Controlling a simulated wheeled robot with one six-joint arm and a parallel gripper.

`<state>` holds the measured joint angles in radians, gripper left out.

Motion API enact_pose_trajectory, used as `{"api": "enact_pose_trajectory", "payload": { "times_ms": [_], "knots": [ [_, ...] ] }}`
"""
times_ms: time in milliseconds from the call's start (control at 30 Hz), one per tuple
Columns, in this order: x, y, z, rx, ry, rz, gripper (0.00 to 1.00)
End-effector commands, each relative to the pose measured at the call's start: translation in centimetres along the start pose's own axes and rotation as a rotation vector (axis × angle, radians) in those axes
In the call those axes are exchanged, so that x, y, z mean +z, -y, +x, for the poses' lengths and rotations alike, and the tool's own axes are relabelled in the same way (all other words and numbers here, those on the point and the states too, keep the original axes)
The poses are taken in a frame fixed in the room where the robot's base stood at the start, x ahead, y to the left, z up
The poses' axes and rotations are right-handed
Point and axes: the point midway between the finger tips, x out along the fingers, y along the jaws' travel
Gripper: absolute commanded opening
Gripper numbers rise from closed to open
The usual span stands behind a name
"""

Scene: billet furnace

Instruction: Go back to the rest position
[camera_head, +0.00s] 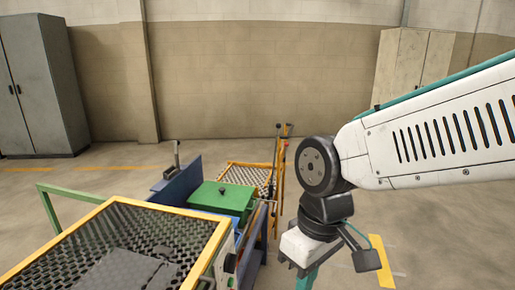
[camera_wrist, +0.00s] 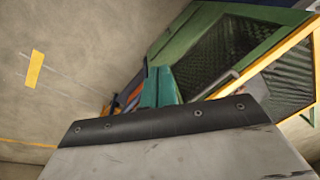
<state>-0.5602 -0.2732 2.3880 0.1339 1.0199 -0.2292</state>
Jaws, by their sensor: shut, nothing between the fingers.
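My arm comes in from the right in the camera_head view, with its white forearm level and the wrist bent down. My gripper (camera_head: 306,279) points down at the bottom edge of that view, with only part of a teal finger showing. In the wrist view the teal fingers of my gripper (camera_wrist: 160,88) are together, with nothing seen between them. My gripper hangs in the air to the right of the mesh-topped yellow frame (camera_head: 213,248), apart from it. The fingertips are cut off in the camera_head view.
A green box (camera_head: 220,198) and a blue panel (camera_head: 178,181) stand beyond the yellow frame. A yellow mesh rack (camera_head: 246,172) with upright levers is behind them. A grey cabinet (camera_head: 45,90) and a beige cabinet (camera_head: 414,62) stand by the wall. Floor at right is clear.

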Motion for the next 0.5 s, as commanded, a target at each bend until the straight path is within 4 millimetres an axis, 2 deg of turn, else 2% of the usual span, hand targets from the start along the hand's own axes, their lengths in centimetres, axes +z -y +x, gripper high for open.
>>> {"api": "enact_pose_trajectory", "payload": {
  "times_ms": [33, 100, 200, 300, 400, 500],
  "knots": [
    [2.3, -1.7, -1.0, 0.017, 0.0, 0.091, 0.0],
    [5.5, -3.6, -2.1, 0.041, 0.007, 0.221, 0.0],
    [10.2, -5.7, -3.4, 0.078, 0.001, 0.405, 0.0],
    [14.0, -7.1, -4.3, 0.112, -0.024, 0.548, 0.0],
    [16.2, -8.0, -5.0, 0.14, -0.067, 0.632, 0.0],
    [17.2, -8.6, -5.7, 0.155, -0.106, 0.686, 0.0]
  ]
}}
